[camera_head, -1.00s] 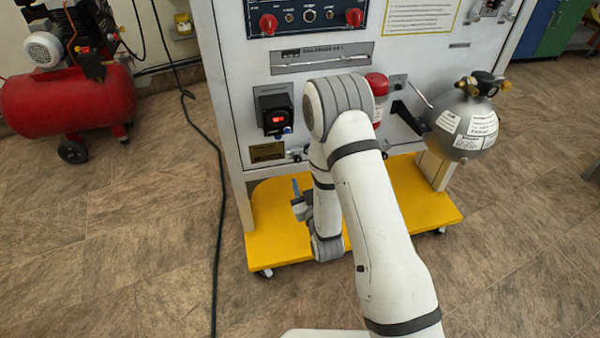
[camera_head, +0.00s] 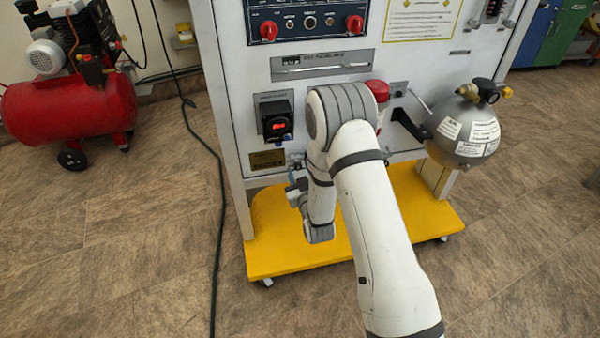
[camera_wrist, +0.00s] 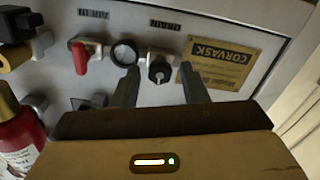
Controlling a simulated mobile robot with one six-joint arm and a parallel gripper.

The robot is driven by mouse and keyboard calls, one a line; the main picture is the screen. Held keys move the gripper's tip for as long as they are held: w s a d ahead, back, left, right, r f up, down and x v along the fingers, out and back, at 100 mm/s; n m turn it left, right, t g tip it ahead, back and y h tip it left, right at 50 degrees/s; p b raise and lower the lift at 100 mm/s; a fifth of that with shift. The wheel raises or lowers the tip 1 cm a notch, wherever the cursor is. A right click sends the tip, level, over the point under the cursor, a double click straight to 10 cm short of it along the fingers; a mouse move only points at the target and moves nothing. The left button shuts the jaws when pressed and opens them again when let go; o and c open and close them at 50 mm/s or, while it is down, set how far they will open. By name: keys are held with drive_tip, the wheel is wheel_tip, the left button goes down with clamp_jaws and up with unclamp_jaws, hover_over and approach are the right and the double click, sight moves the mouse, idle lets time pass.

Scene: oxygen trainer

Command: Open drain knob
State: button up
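A small black knob (camera_wrist: 158,70) on a pale round base is on the trainer's lower panel in the wrist view, below an upside-down label that seems to read DRAIN. My gripper (camera_wrist: 160,78) is open, with one grey finger on each side of the knob. Contact with the knob cannot be told. In the head view my gripper (camera_head: 294,180) is low at the front of the panel, partly hidden by my arm, and the knob cannot be made out.
A red lever (camera_wrist: 80,58) and a round gauge (camera_wrist: 124,53) are left of the knob. A brass CORVASK plate (camera_wrist: 218,62) is close on its right. A red cylinder (camera_wrist: 18,135) is at lower left. The yellow base (camera_head: 272,258) juts out below.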

drive_tip(key=c, duration=0.8)
